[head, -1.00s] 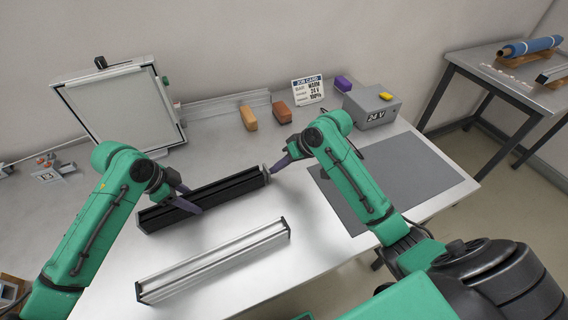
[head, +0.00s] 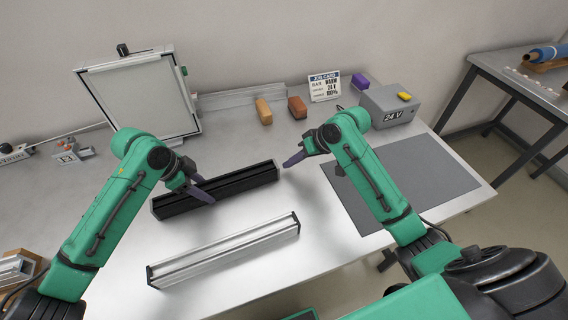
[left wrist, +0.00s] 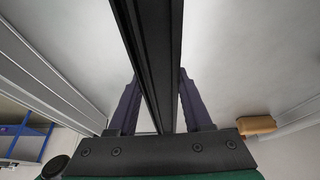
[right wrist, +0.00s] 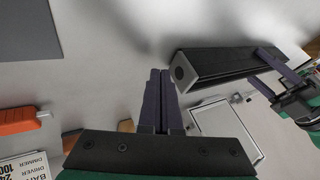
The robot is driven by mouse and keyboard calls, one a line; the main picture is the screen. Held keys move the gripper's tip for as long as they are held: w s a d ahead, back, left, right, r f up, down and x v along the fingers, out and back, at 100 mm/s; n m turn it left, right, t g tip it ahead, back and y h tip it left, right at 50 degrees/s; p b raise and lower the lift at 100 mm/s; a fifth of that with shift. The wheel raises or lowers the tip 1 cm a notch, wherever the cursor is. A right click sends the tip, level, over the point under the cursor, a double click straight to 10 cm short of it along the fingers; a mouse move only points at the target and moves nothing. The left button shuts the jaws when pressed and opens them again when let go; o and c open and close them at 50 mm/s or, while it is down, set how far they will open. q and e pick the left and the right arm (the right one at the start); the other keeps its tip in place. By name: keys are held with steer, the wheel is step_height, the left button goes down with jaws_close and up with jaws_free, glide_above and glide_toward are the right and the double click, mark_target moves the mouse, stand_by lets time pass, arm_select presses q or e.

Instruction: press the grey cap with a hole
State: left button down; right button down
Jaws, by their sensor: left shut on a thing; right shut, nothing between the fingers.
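The long black bar (head: 235,183) lies on the bench, slightly slanted. My left gripper (head: 203,195) is shut across it; the left wrist view shows the bar (left wrist: 152,50) between both fingers. The cap appears to sit against the bar end. My right gripper (head: 288,163) is shut and empty. Its fingertips (right wrist: 158,72) are just beside the capped end, with a small gap visible in the right wrist view.
A silver bar (head: 225,252) lies in front. A grey mat (head: 420,185) is on the right, with a grey 24 V box (head: 390,105) behind it. An orange block (head: 264,112), a brown block (head: 297,107) and a job card (head: 324,87) stand at the back. A framed panel (head: 145,95) stands back left.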

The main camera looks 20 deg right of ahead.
arm_select(q)
steer(key=shift+a, duration=0.1)
arm_select(e)
steer(key=d+v, duration=0.1)
steer(key=v, duration=0.9)
steer(key=shift+d, duration=0.25)
arm_select(q)
steer(key=shift+c, duration=1.2)
jaws_free()
steer(key=shift+r, duration=0.1)
